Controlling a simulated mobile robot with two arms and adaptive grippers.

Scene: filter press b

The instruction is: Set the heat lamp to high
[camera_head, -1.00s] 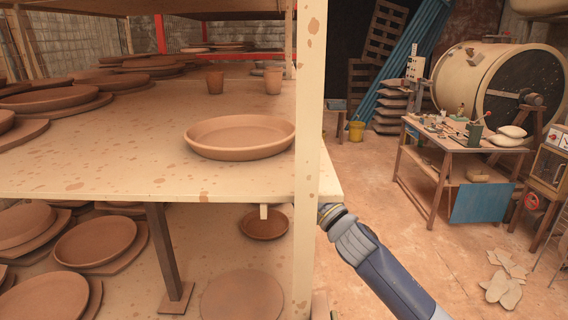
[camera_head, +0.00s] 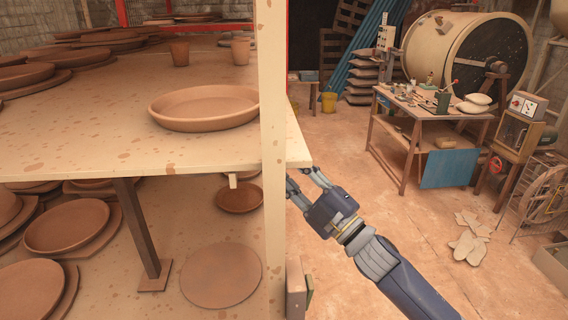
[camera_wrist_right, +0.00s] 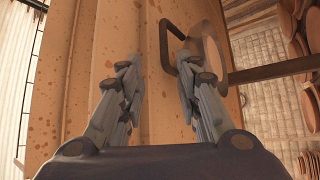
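I cannot make out a heat lamp for certain in either view. A small pale tab (camera_head: 233,181) hangs below the front edge of the upper shelf board (camera_head: 150,158), left of the post. My right gripper (camera_head: 304,180) is just right of the shelf post, by the board's corner; its fingers are apart with nothing between them. The right wrist view also shows the gripper (camera_wrist_right: 158,85) open, facing a spotted beige surface (camera_wrist_right: 115,30). A dark bent bar (camera_wrist_right: 168,45) stands near its right finger, beside a round brownish thing. My left gripper is not in view.
The upright shelf post (camera_head: 271,120) stands between my right gripper and the clay dishes. A large clay dish (camera_head: 205,106) sits on the board. A control box with a red mark (camera_head: 527,105) stands far right.

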